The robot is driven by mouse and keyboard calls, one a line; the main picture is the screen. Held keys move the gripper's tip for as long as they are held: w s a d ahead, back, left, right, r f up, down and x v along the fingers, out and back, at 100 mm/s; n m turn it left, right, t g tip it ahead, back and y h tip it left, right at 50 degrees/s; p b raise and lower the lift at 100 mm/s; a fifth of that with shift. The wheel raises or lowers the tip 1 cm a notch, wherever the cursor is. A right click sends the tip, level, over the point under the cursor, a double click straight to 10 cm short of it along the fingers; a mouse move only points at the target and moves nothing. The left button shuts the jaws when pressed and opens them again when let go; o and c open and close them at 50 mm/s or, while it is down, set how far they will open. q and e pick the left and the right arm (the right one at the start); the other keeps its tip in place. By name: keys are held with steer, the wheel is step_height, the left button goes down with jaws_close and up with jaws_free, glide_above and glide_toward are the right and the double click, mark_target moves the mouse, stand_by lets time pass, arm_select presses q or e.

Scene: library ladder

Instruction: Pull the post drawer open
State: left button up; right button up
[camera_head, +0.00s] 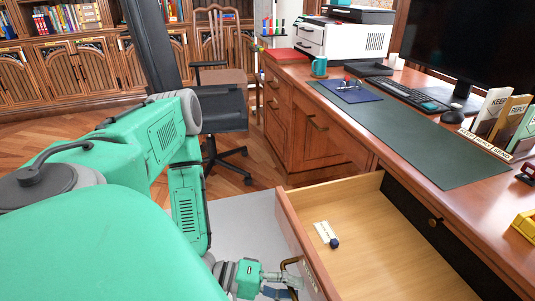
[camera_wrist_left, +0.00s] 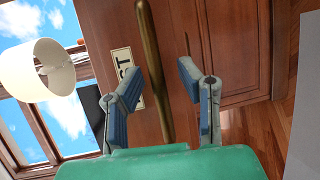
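The post drawer (camera_head: 300,243) stands pulled out from the desk, its pale wooden inside (camera_head: 385,250) showing. In the left wrist view its brown front (camera_wrist_left: 105,22) has a plate reading "ST", partly covered by a finger. A brass bar handle (camera_wrist_left: 155,65) crosses that front; it also shows in the head view (camera_head: 291,262). My left gripper (camera_head: 290,275) is at the handle, outside the drawer front. In the left wrist view the two blue-padded fingers (camera_wrist_left: 158,80) are apart, with the handle between them and gaps on both sides. My right gripper is not in view.
A small card (camera_head: 326,233) and a dark round object (camera_head: 334,243) lie in the drawer. The desk top bears a green mat (camera_head: 430,140), keyboard (camera_head: 405,93), monitor and printer (camera_head: 345,38). An office chair (camera_head: 222,108) stands behind my left arm.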

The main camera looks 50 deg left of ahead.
arm_select(q)
steer(key=shift+s+a, duration=0.2)
steer(key=shift+s, duration=0.05)
steer(key=v, duration=1.1)
steer(key=shift+a, duration=0.3)
steer(key=shift+s, duration=0.1)
steer(key=shift+a, duration=0.2)
